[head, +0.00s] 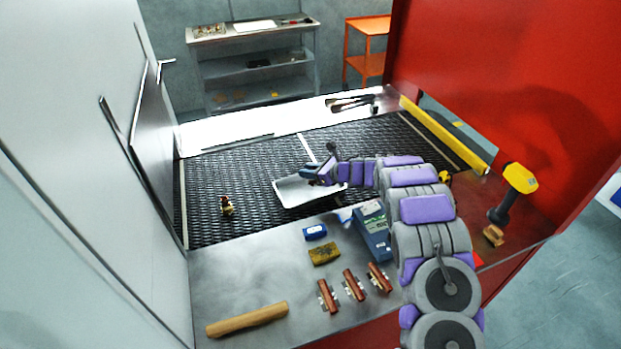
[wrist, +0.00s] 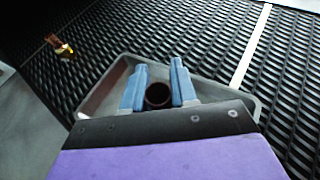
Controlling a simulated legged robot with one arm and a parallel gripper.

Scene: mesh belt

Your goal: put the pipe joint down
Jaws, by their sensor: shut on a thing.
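My gripper (head: 312,172) is shut on a dark, round, open-ended pipe joint (wrist: 158,96). In the wrist view the joint sits between the two blue fingers of my gripper (wrist: 157,84). It lies over the inside of a shallow grey tray (head: 291,197), whose rim also shows in the wrist view (wrist: 98,103). I cannot tell whether the joint touches the tray floor. In the head view the joint is mostly hidden by the fingers. The tray rests on the black mesh belt (head: 245,170).
A small brass-coloured piece (head: 227,205) stands on the belt left of the tray. The front metal ledge holds a wooden roller (head: 247,319), several red-brown parts, a sponge (head: 324,254) and a blue box (head: 372,235). A yellow tool (head: 519,178) stands at right. Belt left of the tray is mostly bare.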

